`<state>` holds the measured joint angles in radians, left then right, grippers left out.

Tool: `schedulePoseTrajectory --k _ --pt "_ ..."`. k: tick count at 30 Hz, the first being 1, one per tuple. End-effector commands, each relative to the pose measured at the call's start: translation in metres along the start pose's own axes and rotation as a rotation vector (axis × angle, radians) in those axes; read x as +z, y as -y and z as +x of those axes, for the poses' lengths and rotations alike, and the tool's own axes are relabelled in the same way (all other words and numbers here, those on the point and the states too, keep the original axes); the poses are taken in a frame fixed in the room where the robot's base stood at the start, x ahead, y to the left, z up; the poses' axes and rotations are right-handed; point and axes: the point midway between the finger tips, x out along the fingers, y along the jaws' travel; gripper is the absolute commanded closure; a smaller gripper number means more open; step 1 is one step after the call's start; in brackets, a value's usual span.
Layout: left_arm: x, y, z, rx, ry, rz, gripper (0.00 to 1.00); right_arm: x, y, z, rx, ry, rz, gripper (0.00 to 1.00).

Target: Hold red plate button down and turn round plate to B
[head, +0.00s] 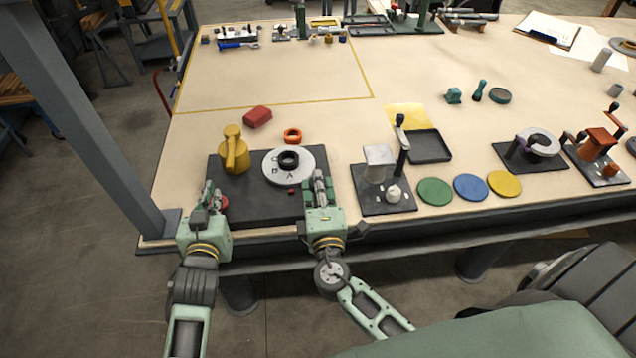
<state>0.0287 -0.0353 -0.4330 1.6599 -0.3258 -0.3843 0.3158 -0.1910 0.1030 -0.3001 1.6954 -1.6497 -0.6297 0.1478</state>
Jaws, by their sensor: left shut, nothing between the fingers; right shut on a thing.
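A pale grey round plate (271,175) with a black ring-shaped hub (289,158) lies on a dark base (257,207). Small letters show on the plate; the one near its front edge looks like an A, above a small red mark (291,191) on the base. A red button (222,203) shows at the base's front left, partly hidden by my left gripper (208,192). That gripper is shut and empty, right beside or over the button; I cannot tell if it presses it. My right gripper (319,181) is shut at the plate's right edge, apparently on the plate; its fingers hide the contact.
A yellow lever-like part (234,152) stands at the base's back left. A red block (257,117) and an orange ring (292,135) lie behind the base. A fixture with a black handle (400,150) stands close on the right.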

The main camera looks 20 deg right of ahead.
Motion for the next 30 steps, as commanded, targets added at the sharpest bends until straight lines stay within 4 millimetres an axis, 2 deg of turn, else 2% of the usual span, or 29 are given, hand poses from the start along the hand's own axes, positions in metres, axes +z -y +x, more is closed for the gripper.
schedulePoseTrajectory --k 1,13,30 --pt "0.0048 0.0000 -0.0002 -0.001 0.010 0.000 1.00 -0.0002 -0.0009 0.0001 0.002 0.000 0.001 1.00" --pt "0.0048 0.0000 -0.0002 -0.001 0.010 0.000 1.00 0.0012 -0.0024 0.0010 0.008 -0.096 -0.003 1.00" --pt "0.0046 -0.0004 -0.0002 0.000 0.010 -0.001 1.00 -0.0018 -0.0052 0.0023 0.015 -0.564 -0.016 1.00"
